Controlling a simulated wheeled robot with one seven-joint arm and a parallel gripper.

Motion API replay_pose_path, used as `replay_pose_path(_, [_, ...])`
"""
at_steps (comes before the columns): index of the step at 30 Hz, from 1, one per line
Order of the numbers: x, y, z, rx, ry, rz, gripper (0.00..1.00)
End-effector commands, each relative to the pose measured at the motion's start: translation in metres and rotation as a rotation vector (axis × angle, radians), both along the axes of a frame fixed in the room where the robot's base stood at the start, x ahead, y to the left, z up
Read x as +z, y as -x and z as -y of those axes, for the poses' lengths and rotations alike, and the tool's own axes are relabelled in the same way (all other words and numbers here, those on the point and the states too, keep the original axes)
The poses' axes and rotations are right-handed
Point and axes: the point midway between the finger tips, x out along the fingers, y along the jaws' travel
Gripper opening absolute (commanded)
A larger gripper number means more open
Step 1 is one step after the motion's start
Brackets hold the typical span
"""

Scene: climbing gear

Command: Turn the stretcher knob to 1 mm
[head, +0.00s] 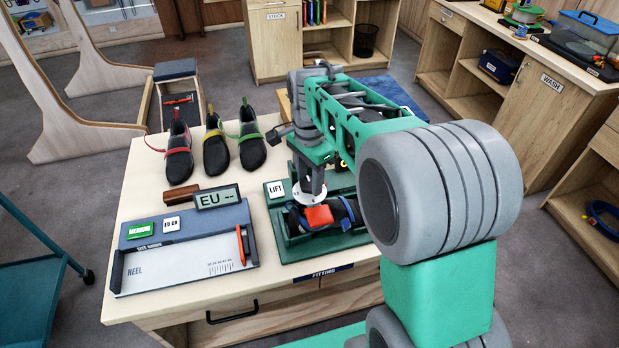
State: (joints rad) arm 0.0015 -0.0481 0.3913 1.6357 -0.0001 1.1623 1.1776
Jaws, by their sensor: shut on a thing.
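The shoe stretcher (288,240) is a dark green tray-like stand on the bench's right half, marked LIFT at its left. A dark shoe (345,212) lies in it, partly hidden by my arm. A red block-shaped part (319,215) sits at the shoe's left part. A pale round disc with small dark marks (311,193) shows just behind and above it. My gripper (305,178) points down at this disc, shut on what appears to be the stretcher knob there. The fingertips and the knob are mostly hidden, and I cannot read a millimetre setting.
On the bench (135,195), a sizing board (185,262) and a display reading EU -- (217,197) stand left of the stretcher. Several dark climbing shoes (215,150) stand behind them. A small stool (178,85) is beyond. The bench's front-left corner is clear.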

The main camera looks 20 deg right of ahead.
Motion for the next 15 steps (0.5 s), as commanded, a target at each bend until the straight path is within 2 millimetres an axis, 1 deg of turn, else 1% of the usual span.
replay_pose_path(8, [-0.0011,0.0004,0.0005,-0.001,0.001,-0.002,0.03])
replay_pose_path(9, [-0.0011,0.0005,0.0005,-0.001,0.001,-0.002,0.46])
replay_pose_path(15, [-0.0006,0.0003,0.0003,0.0,0.0,-0.001,0.62])
